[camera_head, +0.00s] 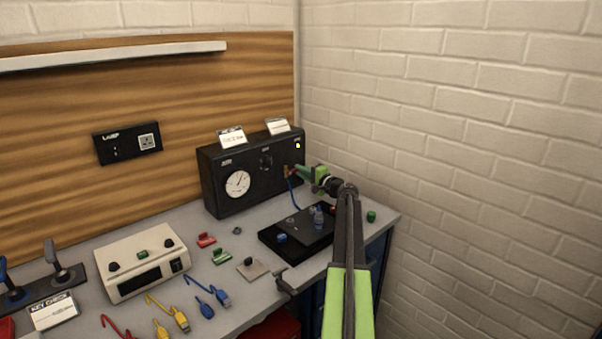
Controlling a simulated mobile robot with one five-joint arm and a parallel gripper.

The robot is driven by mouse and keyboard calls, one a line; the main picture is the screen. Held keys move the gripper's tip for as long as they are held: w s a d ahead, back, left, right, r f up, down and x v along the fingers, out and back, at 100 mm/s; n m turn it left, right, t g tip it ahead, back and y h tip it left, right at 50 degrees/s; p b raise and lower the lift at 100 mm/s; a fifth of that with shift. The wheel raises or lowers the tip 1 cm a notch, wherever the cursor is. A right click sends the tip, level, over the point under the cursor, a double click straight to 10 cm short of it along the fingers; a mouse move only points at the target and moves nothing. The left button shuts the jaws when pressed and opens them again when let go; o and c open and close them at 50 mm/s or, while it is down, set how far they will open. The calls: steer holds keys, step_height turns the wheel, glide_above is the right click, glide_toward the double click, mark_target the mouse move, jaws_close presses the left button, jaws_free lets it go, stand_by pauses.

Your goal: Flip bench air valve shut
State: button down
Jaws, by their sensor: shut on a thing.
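A black box (225,196) with a round white gauge (238,184) stands at the back right of the bench. A small brass-coloured air valve (286,172) sits low on the right of its front, with a blue hose running down from it. My gripper (295,172) is at the valve, reaching in from the right, its jaws shut on the small red valve lever. The jaws and the lever are tiny in this view and partly overlap, so the lever's angle is hard to tell.
A white meter box (140,262), coloured clips and cables lie to the left. A brick wall (480,130) closes off the right. A green knob (371,216) sits near the bench's right edge (398,214).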

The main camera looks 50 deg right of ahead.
steer(key=shift+f+m, duration=0.15)
steer(key=shift+m, duration=0.25)
steer(key=c, duration=1.4)
jaws_free()
steer(key=shift+c, duration=0.2)
step_height(320, 180, up, 5)
steer(key=p, duration=0.4)
steer(key=shift+f+p, duration=0.15)
steer(key=shift+p, duration=0.15)
steer(key=s+d+r+p, duration=0.3)
steer(key=s+r+p, duration=0.3)
steer(key=s, duration=0.5)
steer(key=shift+d+r, duration=0.15)
steer(key=shift+d, duration=0.15)
steer(key=shift+s, duration=0.1)
